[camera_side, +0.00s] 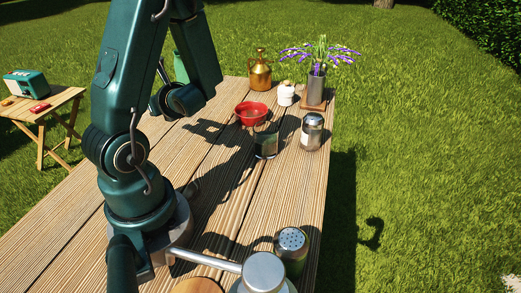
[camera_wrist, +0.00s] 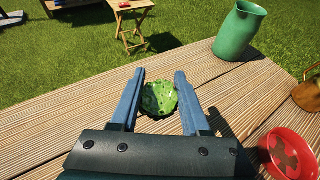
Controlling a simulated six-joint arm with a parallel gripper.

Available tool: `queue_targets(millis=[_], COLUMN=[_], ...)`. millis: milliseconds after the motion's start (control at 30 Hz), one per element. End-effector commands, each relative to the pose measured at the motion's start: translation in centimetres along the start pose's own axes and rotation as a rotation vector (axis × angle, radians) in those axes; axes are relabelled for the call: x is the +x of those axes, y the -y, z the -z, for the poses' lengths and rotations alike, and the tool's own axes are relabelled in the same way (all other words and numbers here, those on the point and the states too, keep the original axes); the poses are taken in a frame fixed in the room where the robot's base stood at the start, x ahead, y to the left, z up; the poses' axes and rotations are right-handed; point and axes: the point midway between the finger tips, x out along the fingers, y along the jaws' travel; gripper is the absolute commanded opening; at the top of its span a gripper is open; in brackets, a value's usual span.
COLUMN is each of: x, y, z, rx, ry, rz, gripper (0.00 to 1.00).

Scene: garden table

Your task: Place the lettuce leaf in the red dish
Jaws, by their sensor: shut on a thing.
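The lettuce leaf (camera_wrist: 159,98) is a crumpled bright green piece between the two blue fingers of my gripper (camera_wrist: 159,101) in the wrist view. My gripper is shut on it, and it appears above the planks. The red dish (camera_wrist: 290,153) is at the lower right of the wrist view, right of the gripper and apart from it, with a dark red patch inside. In the side view the red dish (camera_side: 251,112) stands mid-table, right of my arm. The leaf and fingertips cannot be made out in the side view.
A green jug (camera_wrist: 240,31) stands beyond the gripper. A copper jug (camera_side: 260,75), white pot (camera_side: 286,96) and flower vase (camera_side: 317,86) stand behind the dish. A dark glass (camera_side: 265,144) and lidded jar (camera_side: 312,132) are near its right. A shaker (camera_side: 291,243) is in front.

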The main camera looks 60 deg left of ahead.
Motion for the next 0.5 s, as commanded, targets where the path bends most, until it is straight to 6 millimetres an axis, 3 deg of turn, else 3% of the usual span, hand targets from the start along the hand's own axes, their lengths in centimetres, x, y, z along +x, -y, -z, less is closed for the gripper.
queue_targets(millis=[500], x=[0.04], y=[-0.59], z=[-0.35], rx=[0.002], ry=[0.0], rz=[0.002], gripper=[0.0])
